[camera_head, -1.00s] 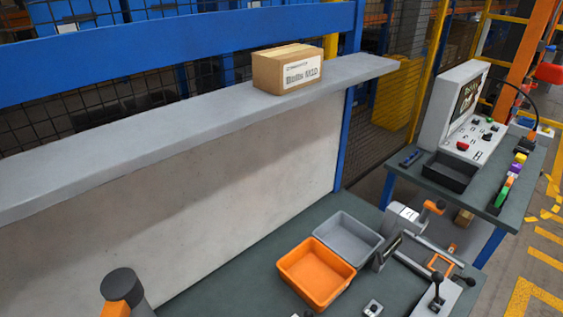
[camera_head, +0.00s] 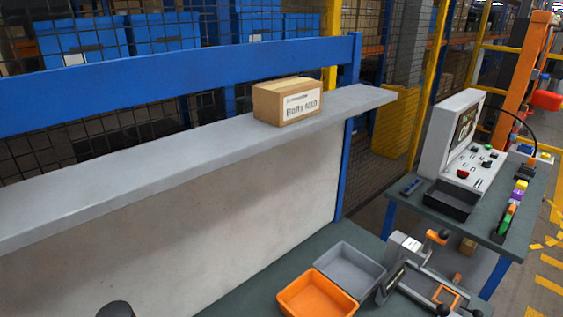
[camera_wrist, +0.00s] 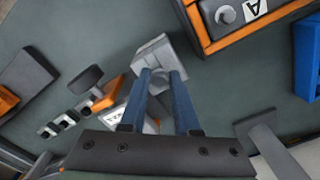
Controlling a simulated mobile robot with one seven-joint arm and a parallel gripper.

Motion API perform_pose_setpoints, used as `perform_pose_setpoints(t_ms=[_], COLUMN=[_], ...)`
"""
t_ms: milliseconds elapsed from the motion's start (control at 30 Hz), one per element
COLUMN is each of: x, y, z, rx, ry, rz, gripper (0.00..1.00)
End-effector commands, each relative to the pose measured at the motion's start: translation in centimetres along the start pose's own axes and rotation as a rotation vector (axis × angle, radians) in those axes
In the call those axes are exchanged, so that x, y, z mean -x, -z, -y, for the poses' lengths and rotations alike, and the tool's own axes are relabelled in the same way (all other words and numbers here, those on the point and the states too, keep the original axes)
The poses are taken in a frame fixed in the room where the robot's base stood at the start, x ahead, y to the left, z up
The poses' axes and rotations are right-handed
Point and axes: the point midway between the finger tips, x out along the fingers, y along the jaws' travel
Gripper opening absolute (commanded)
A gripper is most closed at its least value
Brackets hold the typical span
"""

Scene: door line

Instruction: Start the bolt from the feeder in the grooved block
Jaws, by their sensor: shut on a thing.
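In the wrist view, my gripper (camera_wrist: 160,78) has two blue fingers shut on a small round grey end that looks like the bolt (camera_wrist: 160,80). Most of the bolt is hidden between the fingers. A light grey block (camera_wrist: 152,49) lies just beyond the fingertips. It may be the grooved block; its groove is not clear. I cannot tell whether the bolt touches it. My gripper is not in the head view. I cannot make out the feeder for certain.
An orange-edged dark unit (camera_wrist: 228,18) with a round knob and an "A" label lies at upper right. A black-handled clamp (camera_wrist: 86,79) is at left. The head view shows an orange bin (camera_head: 318,296), a grey bin (camera_head: 350,268), and a box (camera_head: 287,101) on the shelf.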

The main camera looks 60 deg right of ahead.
Motion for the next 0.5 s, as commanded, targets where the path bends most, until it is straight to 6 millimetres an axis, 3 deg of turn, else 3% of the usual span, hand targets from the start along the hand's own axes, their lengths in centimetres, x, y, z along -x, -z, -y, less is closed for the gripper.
perform_pose_setpoints(t_ms=[500], x=[-0.39], y=[0.01], z=[-0.02], rx=[0.0], ry=[0.0], rz=[0.0], gripper=[0.0])
